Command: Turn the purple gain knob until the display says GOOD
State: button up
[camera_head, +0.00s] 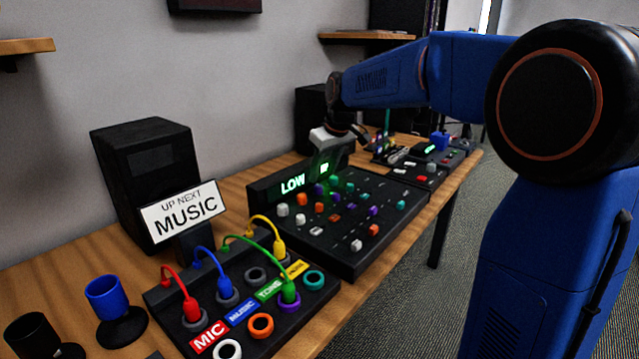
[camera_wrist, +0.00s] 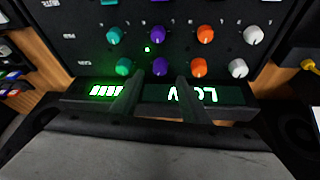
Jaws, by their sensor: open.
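Two purple knobs show in the wrist view: one (camera_wrist: 160,66) nearest the display and another (camera_wrist: 158,33) in the row beyond. Their small labels are too blurred to read surely. My gripper (camera_wrist: 161,78) is open and empty, its two fingers in front of the display with the nearer purple knob between their tips in the picture. I cannot tell its height above the knob. In the head view my gripper (camera_head: 325,160) hangs over the mixer's back edge.
Teal (camera_wrist: 124,66), orange (camera_wrist: 199,67) and white (camera_wrist: 238,68) knobs stand beside the purple one. A patch box (camera_head: 240,300) with plugged cables, an UP NEXT MUSIC sign (camera_head: 182,211) and a black speaker (camera_head: 145,165) stand left of the mixer (camera_head: 350,262).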

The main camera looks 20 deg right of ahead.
aim_at(318, 186)
jog(key=shift+x, duration=2.65)
grip_shut()
jog(key=shift+s, duration=0.1)
jog(key=shift+a+m+h, duration=0.15)
jog(key=shift+m+h, duration=0.75)
jog(key=shift+m, duration=1.4)
grip_release()
